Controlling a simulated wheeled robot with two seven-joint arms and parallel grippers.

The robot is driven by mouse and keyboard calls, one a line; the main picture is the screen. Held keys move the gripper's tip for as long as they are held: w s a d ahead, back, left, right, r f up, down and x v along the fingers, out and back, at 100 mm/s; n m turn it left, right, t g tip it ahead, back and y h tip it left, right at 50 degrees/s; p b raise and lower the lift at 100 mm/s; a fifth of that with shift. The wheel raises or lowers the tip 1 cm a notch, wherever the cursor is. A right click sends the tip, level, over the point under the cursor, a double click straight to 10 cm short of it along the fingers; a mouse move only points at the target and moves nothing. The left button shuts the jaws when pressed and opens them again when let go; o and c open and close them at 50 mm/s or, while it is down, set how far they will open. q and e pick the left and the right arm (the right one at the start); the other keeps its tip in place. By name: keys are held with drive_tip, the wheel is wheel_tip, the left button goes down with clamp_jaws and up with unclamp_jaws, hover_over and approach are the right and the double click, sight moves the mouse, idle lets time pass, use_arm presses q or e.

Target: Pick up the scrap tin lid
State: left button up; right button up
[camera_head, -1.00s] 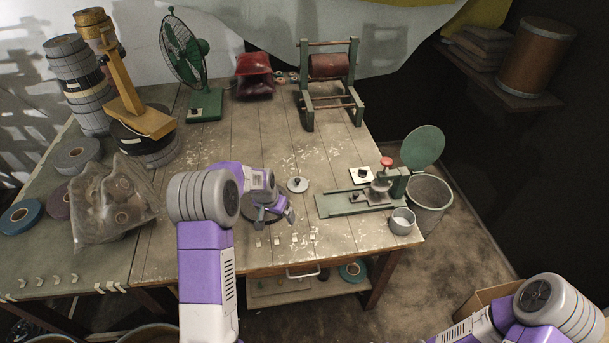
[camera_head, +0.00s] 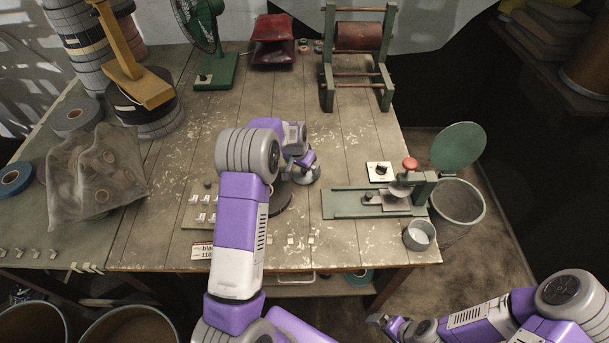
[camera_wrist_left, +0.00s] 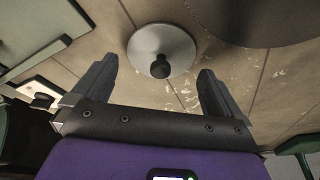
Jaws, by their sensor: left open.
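The scrap tin lid is a round grey metal disc with a dark knob. In the left wrist view the lid (camera_wrist_left: 180,42) lies flat on the table, ahead of and between my open left fingers (camera_wrist_left: 155,80), apart from both. In the head view the lid (camera_head: 313,178) is partly hidden by my left gripper (camera_head: 303,164), which is just above it. A small grey tin (camera_head: 419,235) stands at the table's front right corner. My right gripper (camera_head: 392,324) hangs low in front of the table; its jaws are too unclear to read.
A green press (camera_head: 345,203) with a red knob stands right of the lid, with a white plate (camera_head: 379,171) behind it. A dark disc (camera_head: 278,203) lies partly under my left arm. A bin (camera_head: 470,212) stands off the table's right side. The table behind the lid is clear.

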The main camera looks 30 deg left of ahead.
use_arm(q)
drive_tip(key=shift+x, duration=1.1)
drive_tip(key=c, duration=0.7)
drive_tip(key=shift+r, duration=0.1)
drive_tip(key=shift+c, duration=0.2)
